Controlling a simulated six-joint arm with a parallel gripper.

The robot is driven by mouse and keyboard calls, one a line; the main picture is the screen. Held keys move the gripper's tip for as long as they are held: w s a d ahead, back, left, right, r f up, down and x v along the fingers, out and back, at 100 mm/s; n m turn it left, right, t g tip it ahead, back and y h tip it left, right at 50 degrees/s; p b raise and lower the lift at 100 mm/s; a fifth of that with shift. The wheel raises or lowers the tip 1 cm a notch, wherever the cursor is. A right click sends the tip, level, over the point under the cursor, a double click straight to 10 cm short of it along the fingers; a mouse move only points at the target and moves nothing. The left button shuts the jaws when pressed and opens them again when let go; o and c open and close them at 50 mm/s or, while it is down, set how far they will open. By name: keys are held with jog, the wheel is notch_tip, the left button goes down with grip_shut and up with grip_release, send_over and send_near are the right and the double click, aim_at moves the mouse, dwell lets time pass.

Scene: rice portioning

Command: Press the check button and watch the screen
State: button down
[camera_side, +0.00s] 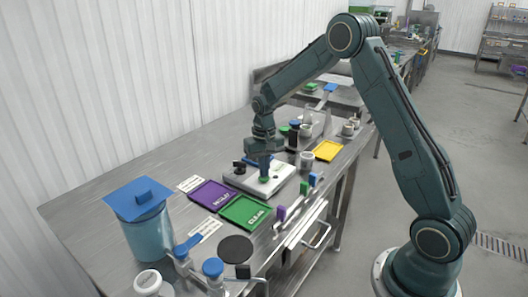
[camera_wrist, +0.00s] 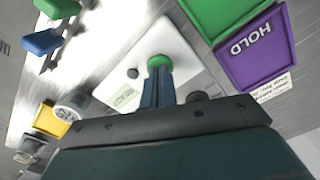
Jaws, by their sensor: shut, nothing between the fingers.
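A white flat device (camera_side: 282,177) lies on the steel table, and it also shows in the wrist view (camera_wrist: 181,47). A round green button (camera_wrist: 159,61) is on its top; a sliver of green (camera_side: 264,179) shows under my fingertips in the side view. My gripper (camera_side: 264,172) is shut and empty, pointing down at the button. In the wrist view the blue-grey fingertips (camera_wrist: 158,68) overlap the button's near edge; I cannot tell whether they touch it. A small pale green panel (camera_wrist: 125,96), perhaps the screen, is on the device; its text is too small to read.
A purple HOLD tray (camera_side: 212,194) and a green tray (camera_side: 245,211) lie in front of the device. A yellow tray (camera_side: 328,150) is behind it. A blue-lidded container (camera_side: 147,232) stands at the near left. Several small coloured blocks line the right edge.

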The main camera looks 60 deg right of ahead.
jog(key=shift+f, duration=0.45)
jog(key=shift+r, duration=3.05)
jog(key=shift+r, duration=0.1)
